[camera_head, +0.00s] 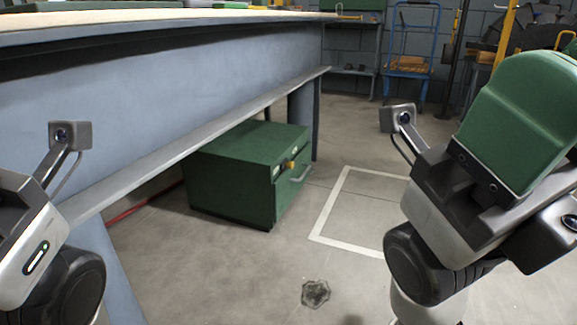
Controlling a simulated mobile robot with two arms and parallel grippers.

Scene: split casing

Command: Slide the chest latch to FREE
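The green chest (232,172) stands on the floor under the workbench. Its front faces right, with a small yellow-orange latch knob (290,165) near the top and a pale bar handle (301,172) beside it. Any lettering by the latch is too small to read. My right gripper (470,185) is at the right, apart from the chest, with its dark jaws against a large green casing piece (522,115) that it appears to hold. My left gripper (12,212) is at the left edge, far from the latch; its fingertips are out of view.
The blue-grey workbench (200,75) has a low rail (190,145) passing above the chest. White lines (325,205) mark a square of clear floor right of the chest. A blue cart (408,65) stands at the back.

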